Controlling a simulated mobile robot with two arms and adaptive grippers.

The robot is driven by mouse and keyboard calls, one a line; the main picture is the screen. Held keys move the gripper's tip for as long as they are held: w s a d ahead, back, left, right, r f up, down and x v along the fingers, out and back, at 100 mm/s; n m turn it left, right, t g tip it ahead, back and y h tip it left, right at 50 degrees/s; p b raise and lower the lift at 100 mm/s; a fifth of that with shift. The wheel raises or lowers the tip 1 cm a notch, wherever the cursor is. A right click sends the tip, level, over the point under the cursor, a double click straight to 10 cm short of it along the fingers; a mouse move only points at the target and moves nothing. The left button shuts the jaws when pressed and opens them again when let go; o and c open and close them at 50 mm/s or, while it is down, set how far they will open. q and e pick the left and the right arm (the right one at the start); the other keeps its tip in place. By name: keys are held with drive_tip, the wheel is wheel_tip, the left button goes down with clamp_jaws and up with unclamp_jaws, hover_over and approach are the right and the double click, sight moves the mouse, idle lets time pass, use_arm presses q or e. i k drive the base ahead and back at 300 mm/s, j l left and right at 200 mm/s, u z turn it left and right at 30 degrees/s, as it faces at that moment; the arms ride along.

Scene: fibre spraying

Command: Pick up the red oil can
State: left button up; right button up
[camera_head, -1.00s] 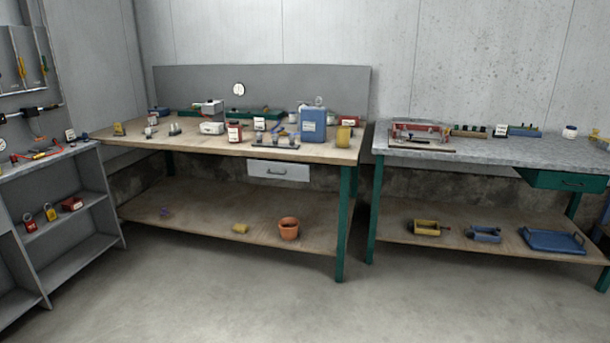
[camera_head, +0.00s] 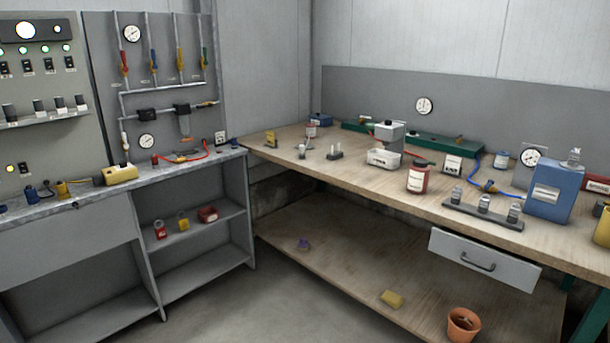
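A red can (camera_head: 418,178) with a white label and a dark top stands upright on the wooden workbench (camera_head: 350,188), near its front edge. It is the only red can I see on the bench top; its label is too small to read. A white box (camera_head: 384,158) stands to its left and a small white labelled card (camera_head: 451,165) to its right. Neither of my grippers shows in the head view.
A blue canister (camera_head: 553,191) and a dark rail with several small fittings (camera_head: 484,210) stand to the can's right. A drawer (camera_head: 484,259) hangs below the bench. A grey shelf unit (camera_head: 200,225) stands left. The floor (camera_head: 270,300) between is clear.

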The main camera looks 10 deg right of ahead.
sight(418, 177)
drive_tip(key=i+j+z, duration=0.15)
drive_tip(key=i, duration=0.3)
drive_tip(key=i+j+z, duration=0.1)
drive_tip(key=i, duration=0.35)
drive_tip(key=i+j+z, duration=0.15)
drive_tip(key=i+j, duration=0.15)
drive_tip(key=i+j+z, duration=0.1)
drive_tip(key=i+j, duration=0.2)
drive_tip(key=i, duration=0.2)
